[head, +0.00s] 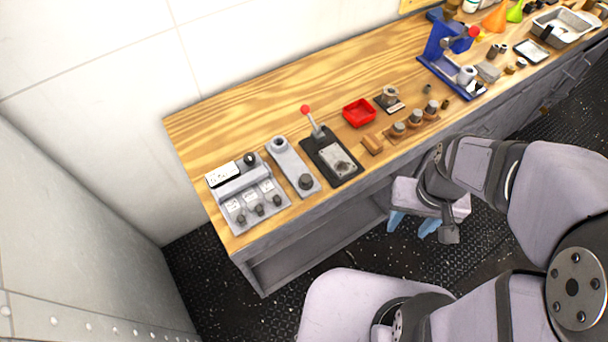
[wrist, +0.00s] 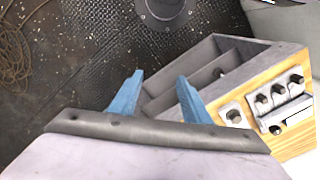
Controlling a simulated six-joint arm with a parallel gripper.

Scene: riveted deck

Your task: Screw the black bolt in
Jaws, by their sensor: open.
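Which part is the black bolt I cannot tell for sure. A grey panel (head: 232,190) at the left end of the bench carries several small dark bolt-like heads (head: 259,210) along its front. It also shows in the wrist view (wrist: 283,119), with dark heads (wrist: 263,103). Beside it lies a grey plate (head: 291,164) with a ring at its back and a dark round knob (head: 305,181) at its front. My gripper (head: 412,224) hangs in front of the bench, over the floor, away from these parts. Its blue fingers (wrist: 160,77) are apart with nothing between them.
A black lever plate (head: 340,172) with a red-knobbed lever, a red tray (head: 359,113), a wooden rack (head: 415,128) of cylinders and a blue press (head: 450,55) stand along the bench. The bench's front edge (head: 330,207) lies between my gripper and the panel.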

